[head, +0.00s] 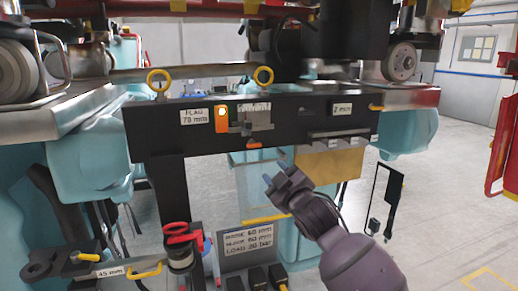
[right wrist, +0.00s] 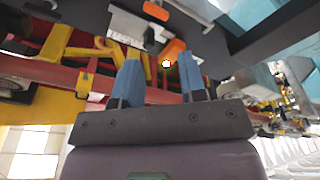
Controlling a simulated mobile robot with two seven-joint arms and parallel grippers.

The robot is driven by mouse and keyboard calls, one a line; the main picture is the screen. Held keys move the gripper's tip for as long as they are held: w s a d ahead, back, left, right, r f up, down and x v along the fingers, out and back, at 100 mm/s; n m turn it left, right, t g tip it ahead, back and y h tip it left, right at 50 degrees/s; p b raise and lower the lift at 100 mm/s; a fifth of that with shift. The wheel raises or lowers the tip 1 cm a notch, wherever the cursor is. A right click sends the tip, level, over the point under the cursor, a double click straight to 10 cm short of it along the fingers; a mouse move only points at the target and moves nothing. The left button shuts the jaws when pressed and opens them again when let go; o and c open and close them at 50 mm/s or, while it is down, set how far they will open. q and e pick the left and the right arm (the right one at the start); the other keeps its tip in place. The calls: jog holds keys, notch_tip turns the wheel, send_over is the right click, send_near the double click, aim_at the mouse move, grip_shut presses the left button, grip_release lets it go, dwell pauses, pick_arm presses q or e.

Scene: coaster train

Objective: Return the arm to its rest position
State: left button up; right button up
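My right gripper (head: 276,174) is in the middle of the head view, its arm coming in from the lower right. Its two blue fingers stand apart with nothing between them. In the right wrist view the gripper (right wrist: 160,78) also shows open and empty. It is below and in front of a black crossbar panel (head: 295,115) with white labels. A lit orange switch (head: 222,118) sits on the panel, to the upper left of the gripper. An orange piece shows above the fingers in the right wrist view. My left gripper is not in view.
A red-topped post (head: 178,235) and a label board (head: 246,248) stand lower left. A yellow-tan box (head: 331,165) hangs below the panel. Open floor (head: 440,195) lies to the right.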

jog(key=s+d+f+m+h, duration=0.25)
jog(key=s+d+f, duration=0.25)
jog(key=f, duration=0.3)
jog(key=s+d+f+m+g+h+b, duration=0.1)
jog(key=s+d+f+m, duration=0.35)
jog(key=f, duration=0.35)
jog(key=s+d+f+m+h, duration=0.2)
jog(key=s+d+f, duration=0.3)
jog(key=f, duration=0.4)
jog(key=s+d+f+m+g+h, duration=0.1)
jog(key=s+d+f, duration=0.2)
jog(key=s+f, duration=0.3)
jog(key=s+d+f+m+g+h+b, duration=0.1)
jog(key=s+d+f+g, duration=0.1)
jog(key=s+f, duration=0.3)
jog(key=s+d+f+m+g+h, duration=0.1)
jog(key=s+d+f, duration=0.3)
jog(key=s, duration=0.7)
notch_tip(320, 180, down, 3)
jog(key=shift+r+g, duration=0.2)
jog(key=shift+g, duration=0.4)
jog(key=shift+s, duration=0.1)
